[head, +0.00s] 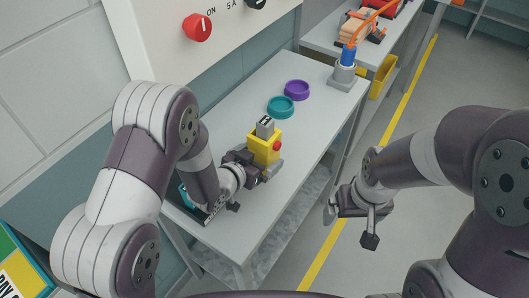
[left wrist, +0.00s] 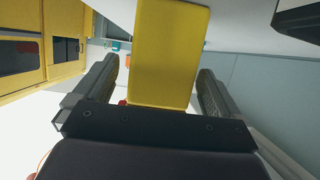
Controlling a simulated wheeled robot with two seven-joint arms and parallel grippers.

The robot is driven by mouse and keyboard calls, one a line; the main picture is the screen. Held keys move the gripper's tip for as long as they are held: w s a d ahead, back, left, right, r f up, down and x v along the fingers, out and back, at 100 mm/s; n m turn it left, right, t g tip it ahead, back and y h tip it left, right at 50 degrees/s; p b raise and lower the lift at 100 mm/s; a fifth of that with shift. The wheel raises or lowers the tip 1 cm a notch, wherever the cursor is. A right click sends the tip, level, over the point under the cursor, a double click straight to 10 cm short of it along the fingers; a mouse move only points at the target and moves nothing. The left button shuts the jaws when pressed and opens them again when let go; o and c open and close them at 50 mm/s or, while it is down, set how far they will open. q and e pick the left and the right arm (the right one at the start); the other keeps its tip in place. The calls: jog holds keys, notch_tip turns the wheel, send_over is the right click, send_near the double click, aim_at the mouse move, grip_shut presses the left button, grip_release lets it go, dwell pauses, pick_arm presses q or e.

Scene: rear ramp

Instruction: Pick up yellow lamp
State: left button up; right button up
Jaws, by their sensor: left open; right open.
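The yellow lamp (head: 265,147) is a yellow block with a grey top and a red knob on its side. It stands upright on the grey table. My left gripper (head: 255,167) is low at the near side of the lamp, with its jaws open. My right gripper (head: 350,226) is open and empty, off the table's right side above the floor.
On the grey table (head: 232,112), a teal ring (head: 281,107) and a purple ring (head: 297,91) lie beyond the lamp. A grey fixture with a blue top (head: 346,66) stands at the far end. A panel with a red knob (head: 197,27) rises behind the table.

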pick_arm(q)
jog(key=x, duration=0.2)
jog(key=shift+w+d+f, duration=0.15)
jog(key=shift+w, duration=0.2)
jog(key=shift+s, duration=0.15)
jog(key=shift+c, duration=1.2)
jog(key=c, duration=1)
jog(key=shift+c, duration=0.6)
jog(key=shift+r, duration=0.25)
